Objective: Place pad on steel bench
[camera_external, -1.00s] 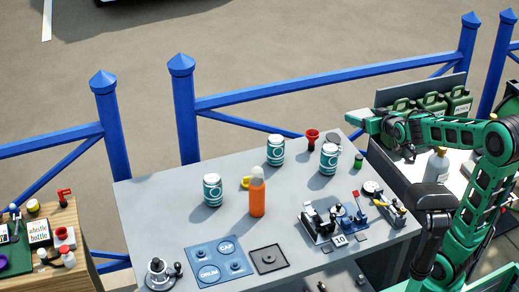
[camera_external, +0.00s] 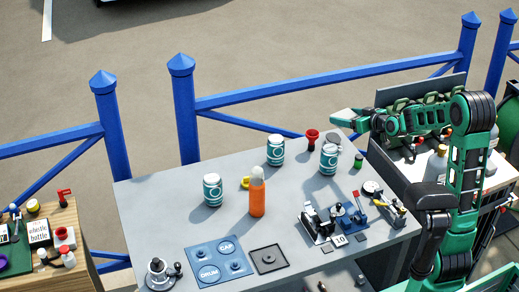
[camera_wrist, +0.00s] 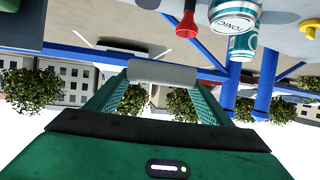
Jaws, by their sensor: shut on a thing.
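My gripper (camera_wrist: 160,85) is shut on a grey pad (camera_wrist: 162,73), which spans between the green fingertips in the wrist view. In the external view my gripper (camera_external: 340,116) is raised at the far right corner of the steel bench (camera_external: 150,210), the grey table in the middle. The pad is too small to make out clearly there. The wrist view is tilted, with the bench along its top edge and sky below.
On the bench stand several teal-banded tins (camera_external: 275,150), an orange bottle (camera_external: 257,195), a red funnel (camera_external: 312,137), a blue plate (camera_external: 217,260) and small tools (camera_external: 340,220). Bare top shows at the left.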

